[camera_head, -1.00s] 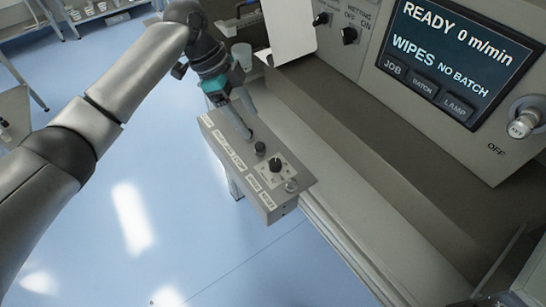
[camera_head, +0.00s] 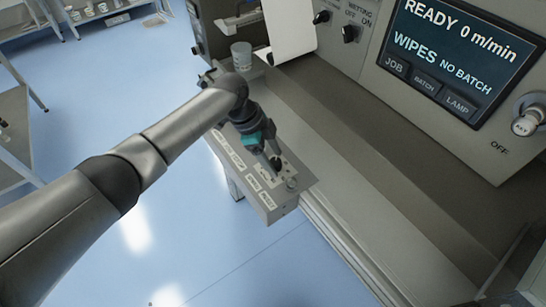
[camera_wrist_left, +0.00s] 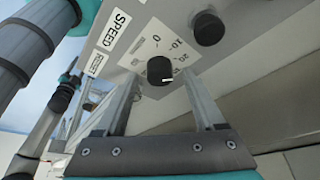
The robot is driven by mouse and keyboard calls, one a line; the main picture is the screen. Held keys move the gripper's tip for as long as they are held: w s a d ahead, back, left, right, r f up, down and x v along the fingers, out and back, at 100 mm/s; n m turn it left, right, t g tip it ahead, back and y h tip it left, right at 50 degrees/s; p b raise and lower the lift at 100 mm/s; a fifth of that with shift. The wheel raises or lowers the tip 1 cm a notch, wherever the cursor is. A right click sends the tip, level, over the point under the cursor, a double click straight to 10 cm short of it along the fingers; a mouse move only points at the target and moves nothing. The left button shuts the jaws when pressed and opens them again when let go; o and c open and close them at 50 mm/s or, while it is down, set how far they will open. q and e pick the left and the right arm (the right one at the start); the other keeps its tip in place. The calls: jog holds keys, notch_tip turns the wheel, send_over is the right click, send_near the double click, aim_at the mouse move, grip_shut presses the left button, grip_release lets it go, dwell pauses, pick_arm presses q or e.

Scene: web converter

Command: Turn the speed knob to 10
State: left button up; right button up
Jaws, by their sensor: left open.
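The speed knob (camera_wrist_left: 160,70) is a round black knob on a white dial plate (camera_wrist_left: 148,49) marked 0, 10 and 20, beside a SPEED label (camera_wrist_left: 115,29). A pale line shows on its lower right side; I cannot tell its exact reading. My left gripper (camera_wrist_left: 161,82) is open, with one finger on either side of the knob and gaps visible. In the head view my left gripper (camera_head: 269,164) reaches down over the grey control box (camera_head: 278,207), and the knob (camera_head: 277,163) is partly hidden by its fingers. My right gripper is not in view.
Another black knob (camera_wrist_left: 208,27) sits close to the dial. The machine's screen (camera_head: 455,55) reads READY 0 m/min. A clear cup (camera_head: 241,56) stands behind my arm. Blue floor lies open at left.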

pick_arm(q)
jog(key=shift+c, duration=0.4)
grip_shut()
